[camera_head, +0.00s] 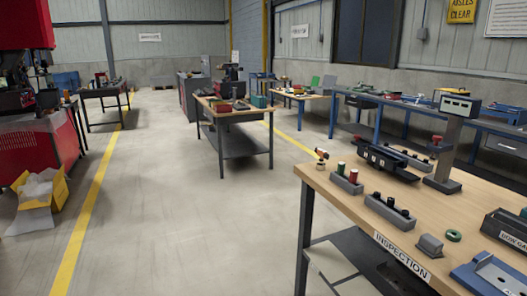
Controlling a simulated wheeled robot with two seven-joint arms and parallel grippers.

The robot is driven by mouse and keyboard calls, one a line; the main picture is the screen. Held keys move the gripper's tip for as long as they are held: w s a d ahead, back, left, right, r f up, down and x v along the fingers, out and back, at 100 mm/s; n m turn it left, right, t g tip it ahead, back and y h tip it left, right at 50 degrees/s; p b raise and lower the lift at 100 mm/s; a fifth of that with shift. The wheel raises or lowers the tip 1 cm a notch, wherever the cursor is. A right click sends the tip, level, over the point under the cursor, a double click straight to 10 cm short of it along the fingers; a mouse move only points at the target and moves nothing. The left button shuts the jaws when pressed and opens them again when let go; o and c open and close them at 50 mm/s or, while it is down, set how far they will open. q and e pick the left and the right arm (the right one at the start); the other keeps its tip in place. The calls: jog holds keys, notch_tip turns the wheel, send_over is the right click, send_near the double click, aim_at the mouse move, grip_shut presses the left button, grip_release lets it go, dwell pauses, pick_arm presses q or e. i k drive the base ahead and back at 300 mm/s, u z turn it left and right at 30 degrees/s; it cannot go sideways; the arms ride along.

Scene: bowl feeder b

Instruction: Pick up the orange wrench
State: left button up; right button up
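I cannot make out an orange wrench anywhere in the head camera view. A small item with an orange-red top (321,154) stands at the far left corner of the inspection table (330,181). It is too small to tell what it is. Neither of my grippers shows in this view.
The inspection table holds grey blocks with cylinders (347,180), a dark fixture (388,163), a display on a post (442,150), a green ring (453,236) and a blue tray (490,275). A wooden-topped bench (232,117) stands mid-room. An open yellow box (44,190) lies left. The central floor is clear.

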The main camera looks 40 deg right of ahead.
aim_at(321, 166)
jog(key=u, duration=0.15)
jog(key=i, duration=1.25)
jog(key=z, duration=1.25)
jog(key=i, duration=0.7)
jog(key=z, duration=0.7)
